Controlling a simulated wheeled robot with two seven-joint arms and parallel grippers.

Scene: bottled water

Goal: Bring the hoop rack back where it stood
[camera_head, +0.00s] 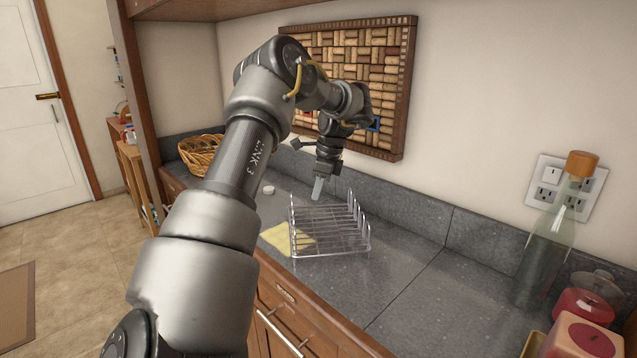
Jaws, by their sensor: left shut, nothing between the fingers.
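The hoop rack (336,244), a metal wire rack with a row of upright hoops, stands on the grey stone counter (408,268). Its left end is next to a yellow cloth (277,238); I cannot tell whether it rests on part of it. My left gripper (317,196) points down just behind the rack's back left corner. Its fingers are shut and empty. I cannot tell whether the fingertips touch the counter or the rack. My right gripper is out of the picture.
A wicker basket (200,155) and a small white round thing (268,190) are at the left. At the right stand a bottle with an orange cap (546,245) and red containers (585,305). A cork board (385,85) hangs behind. The counter right of the rack is clear.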

